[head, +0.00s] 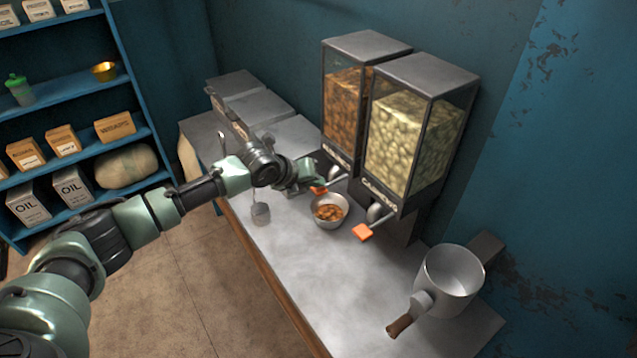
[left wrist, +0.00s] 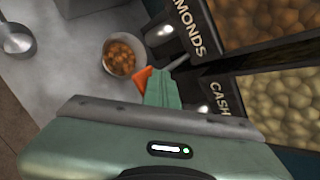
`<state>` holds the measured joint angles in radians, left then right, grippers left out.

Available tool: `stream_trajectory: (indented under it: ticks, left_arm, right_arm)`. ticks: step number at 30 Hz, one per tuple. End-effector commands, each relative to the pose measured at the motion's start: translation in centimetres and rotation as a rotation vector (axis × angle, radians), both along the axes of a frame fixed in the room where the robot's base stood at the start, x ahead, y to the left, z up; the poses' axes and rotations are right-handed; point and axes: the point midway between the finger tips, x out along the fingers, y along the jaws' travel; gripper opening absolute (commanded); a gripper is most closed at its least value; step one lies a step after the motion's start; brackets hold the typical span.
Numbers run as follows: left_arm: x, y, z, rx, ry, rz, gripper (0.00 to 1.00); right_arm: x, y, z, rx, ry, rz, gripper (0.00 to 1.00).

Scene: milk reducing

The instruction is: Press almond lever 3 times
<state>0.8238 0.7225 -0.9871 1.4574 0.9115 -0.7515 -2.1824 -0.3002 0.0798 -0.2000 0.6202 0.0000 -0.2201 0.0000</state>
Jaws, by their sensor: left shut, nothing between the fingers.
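The almond dispenser (head: 343,115), a tall glass-sided box of brown nuts, stands at the back of the counter; its label partly shows in the left wrist view. Its lever has an orange tip (head: 320,190), which also shows in the left wrist view (left wrist: 143,78). My left gripper (head: 314,183) is shut and empty right at this lever; its green fingers (left wrist: 162,88) partly cover the lever. I cannot tell whether they touch. A metal bowl (head: 343,201) holding brown nuts (head: 328,212) sits on the counter by the lever. My right gripper is out of view.
The cashew dispenser (head: 415,135) stands close on the right, with its own orange lever (head: 362,232). A metal pot (head: 450,280) is at the counter's right end. A ladle (head: 260,213) lies left of the bowl. A blue shelf (head: 135,85) stands at left.

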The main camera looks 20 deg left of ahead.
Motion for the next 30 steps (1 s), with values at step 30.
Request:
stream_trajectory:
  ticks: [30]
  left_arm:
    - [0.1, 0.0, 5.2, -0.001, -0.002, 0.001, 0.00]
  right_arm:
    - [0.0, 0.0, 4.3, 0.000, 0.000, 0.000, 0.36]
